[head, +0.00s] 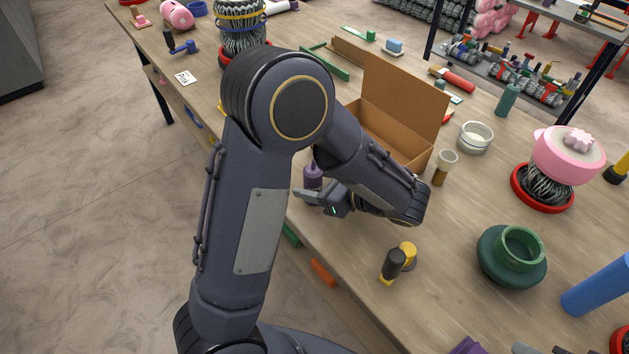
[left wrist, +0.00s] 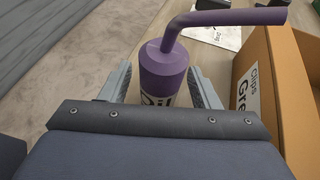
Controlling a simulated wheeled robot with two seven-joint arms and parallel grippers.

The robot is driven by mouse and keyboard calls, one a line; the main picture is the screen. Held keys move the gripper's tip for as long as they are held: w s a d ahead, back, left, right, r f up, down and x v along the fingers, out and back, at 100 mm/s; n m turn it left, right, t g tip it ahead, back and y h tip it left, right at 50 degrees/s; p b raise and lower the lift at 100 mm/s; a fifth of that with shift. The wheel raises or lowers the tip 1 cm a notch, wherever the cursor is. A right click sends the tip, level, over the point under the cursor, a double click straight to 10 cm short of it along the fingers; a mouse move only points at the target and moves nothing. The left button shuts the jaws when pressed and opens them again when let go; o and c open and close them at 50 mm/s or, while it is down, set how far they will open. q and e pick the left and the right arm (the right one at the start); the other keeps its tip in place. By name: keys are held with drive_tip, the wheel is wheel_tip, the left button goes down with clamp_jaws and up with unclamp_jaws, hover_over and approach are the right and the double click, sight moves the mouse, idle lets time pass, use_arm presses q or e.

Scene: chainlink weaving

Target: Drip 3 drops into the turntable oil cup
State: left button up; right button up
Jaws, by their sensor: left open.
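A purple oil bottle (head: 312,172) stands upright near the table's front edge, partly hidden by my left arm in the head view. My left gripper (head: 308,197) is open at the bottle. In the left wrist view, one finger of the left gripper (left wrist: 160,92) is on each side of the bottle, with the right finger close to it. A dark green round base with a hollow green ring (head: 512,262) stands at the right; I cannot tell whether it is the turntable oil cup.
An open cardboard box (head: 405,95) stands just right of the bottle; its wall is close in the left wrist view (left wrist: 275,85). A brown jar (head: 441,172), a white round tin (head: 474,137) and a black-and-yellow item (head: 393,266) stand nearby. The table (head: 455,250) is bare between them.

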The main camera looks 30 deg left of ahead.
use_arm(q)
drive_tip(key=shift+f+b, duration=0.1)
drive_tip(key=shift+b, duration=0.25)
use_arm(e)
drive_tip(key=shift+f, duration=0.6)
use_arm(q)
drive_tip(key=v, duration=1.2)
drive_tip(key=shift+r, duration=0.25)
